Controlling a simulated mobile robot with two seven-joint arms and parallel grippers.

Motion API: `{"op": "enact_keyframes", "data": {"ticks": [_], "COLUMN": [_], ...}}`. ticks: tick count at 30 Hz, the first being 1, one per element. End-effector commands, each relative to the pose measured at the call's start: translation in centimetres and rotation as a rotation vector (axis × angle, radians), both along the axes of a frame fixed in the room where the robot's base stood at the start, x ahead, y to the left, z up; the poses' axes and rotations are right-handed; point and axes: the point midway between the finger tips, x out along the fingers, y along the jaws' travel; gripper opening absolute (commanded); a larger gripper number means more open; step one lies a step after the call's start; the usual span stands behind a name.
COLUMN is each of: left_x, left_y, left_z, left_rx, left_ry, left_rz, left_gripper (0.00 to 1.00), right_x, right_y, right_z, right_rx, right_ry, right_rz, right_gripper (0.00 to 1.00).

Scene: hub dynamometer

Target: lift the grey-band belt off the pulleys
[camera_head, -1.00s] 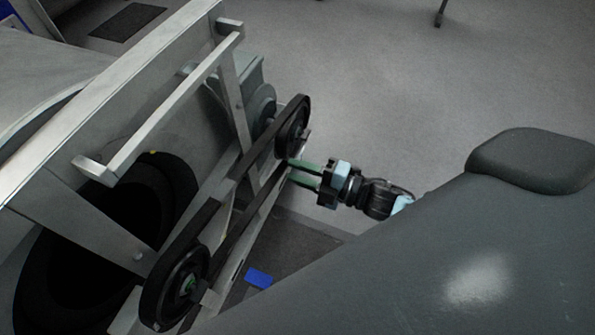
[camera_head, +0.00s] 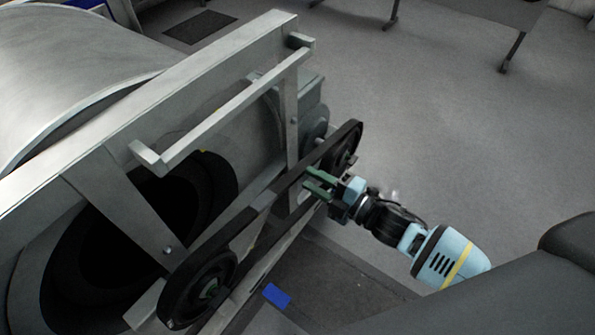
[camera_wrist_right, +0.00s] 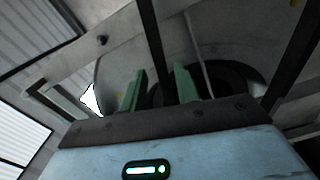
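The black belt (camera_head: 232,228) runs around a small upper pulley (camera_head: 343,155) and a lower pulley (camera_head: 208,290) on the machine's side. A lighter grey patch shows on its upper run. My right gripper (camera_head: 309,178) is at the belt just below the upper pulley, its green fingers apart. In the right wrist view, a dark belt strand (camera_wrist_right: 152,40) passes between the two green fingers (camera_wrist_right: 159,92), with gaps beside it. Another dark strand (camera_wrist_right: 296,58) is to the right. Both pulleys still carry the belt. My left gripper is out of view.
A grey metal frame with a rail (camera_head: 225,115) stands left of the belt, in front of a large drum (camera_head: 65,70). A blue object (camera_head: 277,295) lies on the dark mat (camera_head: 335,285) below. The floor to the right is open.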

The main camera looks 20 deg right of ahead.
Motion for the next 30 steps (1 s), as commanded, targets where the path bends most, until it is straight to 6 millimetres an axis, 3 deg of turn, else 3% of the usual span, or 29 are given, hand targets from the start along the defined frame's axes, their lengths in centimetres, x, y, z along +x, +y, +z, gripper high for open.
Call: {"op": "enact_keyframes", "data": {"ticks": [15, 28, 30], "left_x": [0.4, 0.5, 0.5], "left_y": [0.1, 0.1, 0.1], "left_z": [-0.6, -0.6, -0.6], "left_rx": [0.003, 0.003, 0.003], "left_ry": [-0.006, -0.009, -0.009], "left_rz": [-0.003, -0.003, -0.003], "left_gripper": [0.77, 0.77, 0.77], "right_x": [3.6, 4.0, 4.0], "right_y": [2.8, 3.1, 3.1], "right_z": [0.0, 0.0, 0.0], "right_rx": [0.0, 0.0, 0.0], "right_ry": [0.0, 0.0, 0.0], "right_rz": [-0.001, -0.001, -0.001], "right_gripper": [0.31, 0.31, 0.24]}}
